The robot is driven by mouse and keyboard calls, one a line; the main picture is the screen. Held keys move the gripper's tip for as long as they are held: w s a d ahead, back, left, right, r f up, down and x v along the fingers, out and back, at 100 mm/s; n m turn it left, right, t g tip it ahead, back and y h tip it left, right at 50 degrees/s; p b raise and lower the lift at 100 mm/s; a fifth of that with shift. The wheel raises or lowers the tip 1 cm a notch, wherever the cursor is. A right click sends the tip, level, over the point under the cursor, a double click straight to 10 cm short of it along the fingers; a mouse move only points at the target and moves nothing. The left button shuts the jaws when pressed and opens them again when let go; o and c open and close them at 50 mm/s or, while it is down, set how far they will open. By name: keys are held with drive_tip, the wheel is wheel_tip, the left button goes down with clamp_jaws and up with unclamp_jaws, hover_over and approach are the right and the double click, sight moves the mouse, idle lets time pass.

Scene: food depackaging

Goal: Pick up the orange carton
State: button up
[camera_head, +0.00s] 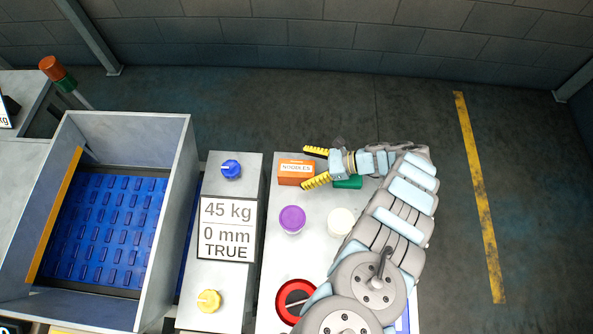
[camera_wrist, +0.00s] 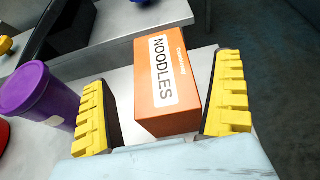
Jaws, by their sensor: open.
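The orange carton (camera_head: 296,173), labelled NOODLES, stands on the light grey table near its far left corner. In the wrist view the orange carton (camera_wrist: 170,114) sits between the two yellow, ridged fingers of my gripper (camera_wrist: 163,112), with gaps on both sides. In the head view my gripper (camera_head: 317,167) reaches in from the right, with one finger beyond the carton's far side and one along its near side. My gripper is open and empty.
A purple cup (camera_head: 292,219) stands just in front of the carton; it also shows in the wrist view (camera_wrist: 38,92). A white cup (camera_head: 341,221), a partly hidden green item (camera_head: 347,183) and a red round item (camera_head: 293,298) share the table. A grey panel (camera_head: 246,188) lies left.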

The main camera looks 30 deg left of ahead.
sight(298, 168)
drive_tip(key=shift+x, duration=1.5)
drive_tip(key=shift+r, duration=0.1)
drive_tip(key=c, duration=1.4)
drive_tip(key=shift+o, duration=0.2)
drive_tip(key=shift+r, duration=0.15)
drive_tip(key=shift+r+p, duration=0.45)
drive_tip(key=shift+r, duration=4.4)
